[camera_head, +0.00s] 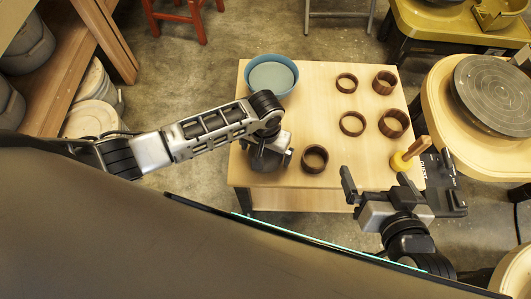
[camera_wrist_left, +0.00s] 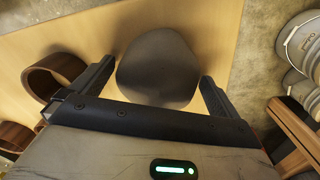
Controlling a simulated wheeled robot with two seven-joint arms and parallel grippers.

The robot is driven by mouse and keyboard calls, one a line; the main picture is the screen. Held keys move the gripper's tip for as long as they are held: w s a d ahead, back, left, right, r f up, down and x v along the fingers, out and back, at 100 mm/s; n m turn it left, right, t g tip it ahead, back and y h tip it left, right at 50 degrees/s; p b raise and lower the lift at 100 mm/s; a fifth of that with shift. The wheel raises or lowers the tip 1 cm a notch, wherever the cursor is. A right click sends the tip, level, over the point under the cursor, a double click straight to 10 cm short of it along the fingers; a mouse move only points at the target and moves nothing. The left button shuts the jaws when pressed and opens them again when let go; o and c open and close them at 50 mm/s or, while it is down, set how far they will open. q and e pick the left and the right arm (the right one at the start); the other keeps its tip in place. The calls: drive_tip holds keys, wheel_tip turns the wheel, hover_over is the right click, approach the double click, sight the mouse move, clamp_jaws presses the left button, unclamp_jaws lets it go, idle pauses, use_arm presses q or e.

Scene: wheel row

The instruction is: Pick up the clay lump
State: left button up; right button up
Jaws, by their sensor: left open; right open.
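The clay lump (camera_wrist_left: 158,62) is a smooth, dark grey-brown rounded mass on the light wooden table. In the left wrist view it sits between the two fingers of my left gripper (camera_wrist_left: 157,75), with its near part close to the palm. In the head view the clay lump (camera_head: 263,160) shows partly under my left gripper (camera_head: 268,150), near the table's front left; the wrist hides some of it. The left fingers are open, one on each side of the lump; I cannot tell whether they touch it. My right gripper (camera_head: 398,186) is open and empty at the table's front right.
A blue bowl (camera_head: 250,88) stands at the table's back left. Several brown rings, one (camera_head: 315,170) just right of the lump, stand on the table (camera_head: 310,105). A yellow tool with a wooden handle (camera_head: 416,148) is near the right gripper. A potter's wheel (camera_head: 490,90) is at right.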

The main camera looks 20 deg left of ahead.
use_arm(q)
drive_tip(key=shift+f, duration=0.4)
drive_tip(key=c, duration=0.9)
drive_tip(key=shift+r, duration=0.1)
